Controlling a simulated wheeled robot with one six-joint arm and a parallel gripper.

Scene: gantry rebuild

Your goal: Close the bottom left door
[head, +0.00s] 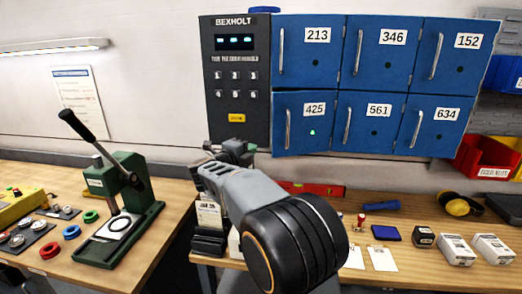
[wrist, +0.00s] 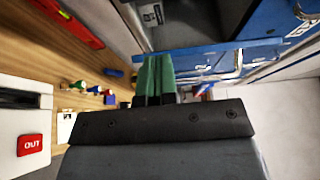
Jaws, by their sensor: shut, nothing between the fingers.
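The bottom left door is the blue door marked 425 (head: 299,125), in the lower row of the locker in the head view. It has a vertical handle on its left and a lit green light. It looks close to its frame, perhaps slightly ajar; I cannot tell for sure. My gripper (head: 230,148) is just below and left of it, under the keypad panel. In the wrist view its green fingers (wrist: 155,75) are together and empty. Their tips overlap a blue door edge (wrist: 210,52) beside a grey surface; contact is unclear.
The keypad panel (head: 236,85) is left of the doors. The other doors, such as 561 (head: 370,122), look shut. A red level (head: 312,188) lies on the bench below. A green press (head: 120,205) stands left, and red bins (head: 487,158) hang right.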

